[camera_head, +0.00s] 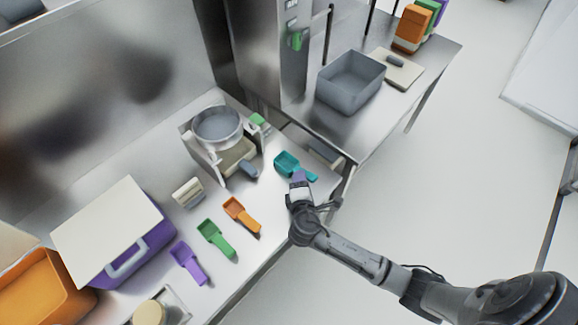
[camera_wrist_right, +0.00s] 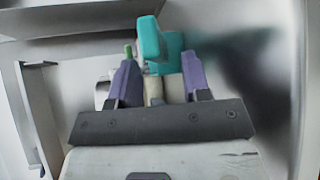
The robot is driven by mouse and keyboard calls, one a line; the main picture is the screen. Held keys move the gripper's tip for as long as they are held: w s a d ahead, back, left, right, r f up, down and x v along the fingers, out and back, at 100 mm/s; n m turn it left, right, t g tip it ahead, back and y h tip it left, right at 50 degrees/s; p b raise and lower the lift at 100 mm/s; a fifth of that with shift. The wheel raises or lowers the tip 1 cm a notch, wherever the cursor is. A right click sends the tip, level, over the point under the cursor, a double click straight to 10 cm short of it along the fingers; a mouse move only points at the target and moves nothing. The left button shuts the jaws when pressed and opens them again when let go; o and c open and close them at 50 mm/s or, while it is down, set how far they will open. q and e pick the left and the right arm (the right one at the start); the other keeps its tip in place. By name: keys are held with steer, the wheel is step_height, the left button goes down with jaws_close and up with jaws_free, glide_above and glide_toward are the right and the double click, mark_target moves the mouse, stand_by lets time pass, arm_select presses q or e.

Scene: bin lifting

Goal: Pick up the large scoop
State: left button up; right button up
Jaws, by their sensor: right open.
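A teal scoop (camera_head: 286,163) lies on the steel counter near its right end, its handle pointing right; it looks the largest of the scoops. My right gripper (camera_head: 299,180) is just in front of it, close to the handle. In the right wrist view, the teal scoop (camera_wrist_right: 152,40) shows ahead, between the purple fingers of the open right gripper (camera_wrist_right: 161,68). I cannot tell whether the fingers touch it. My left gripper is not in view.
Orange (camera_head: 240,215), green (camera_head: 215,238) and purple (camera_head: 188,262) scoops lie along the counter. A sieve-topped machine (camera_head: 218,127) stands behind them. A purple bin (camera_head: 135,252) with a white lid is at left. A grey bin (camera_head: 350,82) sits on the right table.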

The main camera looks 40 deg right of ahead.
steer(key=shift+x, duration=1.45)
steer(key=shift+c, duration=0.3)
jaws_close()
